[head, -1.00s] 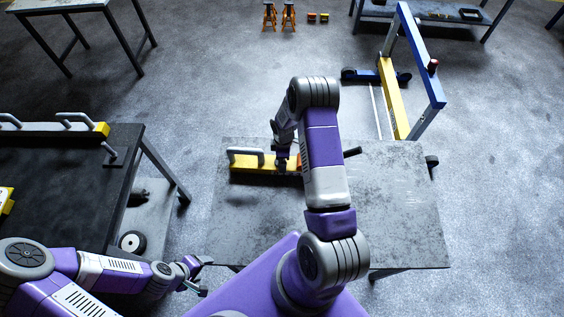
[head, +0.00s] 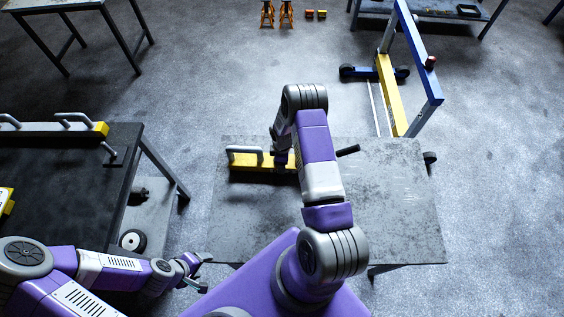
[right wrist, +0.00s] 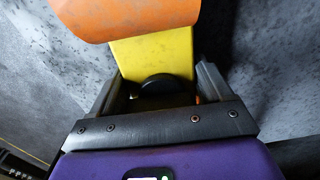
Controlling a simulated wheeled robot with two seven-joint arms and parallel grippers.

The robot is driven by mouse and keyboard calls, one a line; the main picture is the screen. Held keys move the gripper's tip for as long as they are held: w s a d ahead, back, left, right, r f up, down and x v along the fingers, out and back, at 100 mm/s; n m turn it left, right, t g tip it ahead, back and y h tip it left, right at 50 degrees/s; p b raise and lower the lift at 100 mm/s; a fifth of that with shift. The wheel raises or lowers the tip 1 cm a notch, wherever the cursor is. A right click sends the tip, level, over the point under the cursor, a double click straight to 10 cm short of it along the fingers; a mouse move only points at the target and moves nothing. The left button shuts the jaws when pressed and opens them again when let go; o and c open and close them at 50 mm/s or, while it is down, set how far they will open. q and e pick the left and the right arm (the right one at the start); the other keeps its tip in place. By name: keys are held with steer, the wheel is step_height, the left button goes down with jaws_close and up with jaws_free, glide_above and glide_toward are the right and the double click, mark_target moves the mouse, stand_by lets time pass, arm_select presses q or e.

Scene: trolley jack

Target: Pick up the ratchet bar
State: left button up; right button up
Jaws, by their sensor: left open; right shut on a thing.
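A yellow bar (head: 250,161) with a grey handle lies on the grey table in the head view. A black rod (head: 347,151), which may be part of the same tool, sticks out to the right from behind my right arm. My right gripper (head: 281,161) is at the yellow bar, partly hidden by its own arm. In the right wrist view, its fingers (right wrist: 158,88) are shut around a black rounded part (right wrist: 160,84) in front of a yellow surface (right wrist: 152,57). I cannot tell for sure that this part is the ratchet bar. My left gripper (head: 197,272) is open and empty at lower left.
An orange rounded part (right wrist: 125,18) is close beyond the fingers. The grey table (head: 395,215) is clear at right and front. A dark table (head: 75,190) with handled bars stands left. A blue and yellow frame (head: 420,70) stands behind the table at right.

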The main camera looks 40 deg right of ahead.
jaws_close()
steer(key=shift+w, duration=0.15)
steer(key=shift+r, duration=0.15)
